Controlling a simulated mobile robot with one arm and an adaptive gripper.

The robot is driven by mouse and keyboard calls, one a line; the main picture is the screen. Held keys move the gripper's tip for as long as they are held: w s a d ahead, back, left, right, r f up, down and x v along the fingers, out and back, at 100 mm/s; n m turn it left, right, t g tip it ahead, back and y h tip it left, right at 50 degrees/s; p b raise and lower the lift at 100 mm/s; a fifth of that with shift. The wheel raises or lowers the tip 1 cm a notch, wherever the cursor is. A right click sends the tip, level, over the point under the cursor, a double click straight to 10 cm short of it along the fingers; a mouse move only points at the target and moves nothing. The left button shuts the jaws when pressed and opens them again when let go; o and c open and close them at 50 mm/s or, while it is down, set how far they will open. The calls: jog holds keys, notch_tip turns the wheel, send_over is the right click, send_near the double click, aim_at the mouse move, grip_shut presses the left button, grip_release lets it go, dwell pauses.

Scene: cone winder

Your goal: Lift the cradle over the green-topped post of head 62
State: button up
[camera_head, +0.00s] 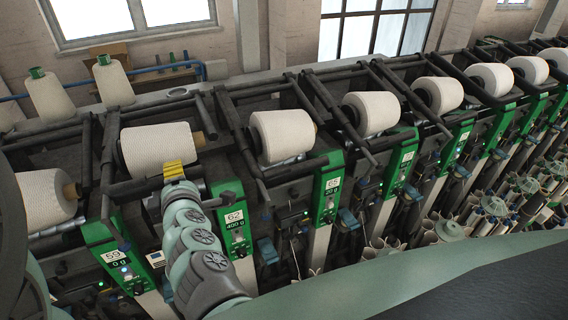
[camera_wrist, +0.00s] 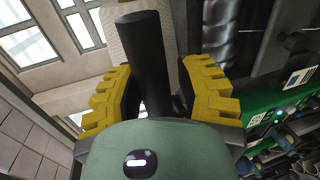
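Head 62 carries a green panel (camera_head: 232,222) reading 62 and 400 g. Its white cone (camera_head: 158,146) lies in a dark cradle (camera_head: 110,155) above and left of the panel. My gripper (camera_head: 173,168), with yellow fingers, is at the cone's lower front edge. In the wrist view my gripper (camera_wrist: 160,98) is open, with a dark round bar (camera_wrist: 144,50) between its fingers, seemingly part of the cradle. Gaps show beside the bar, so the fingers do not look closed on it. I cannot pick out a green-topped post belonging to head 62 with certainty.
Two upright cones with green tops, one (camera_head: 113,82) and another (camera_head: 47,96), stand behind the machine at left. Neighbouring head 59 (camera_head: 115,258) and head 65 (camera_head: 328,188) are close on either side, with dark cradle bars. Windows and a wall are behind.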

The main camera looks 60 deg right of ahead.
jog(key=o, duration=0.4)
jog(key=shift+f, duration=0.1)
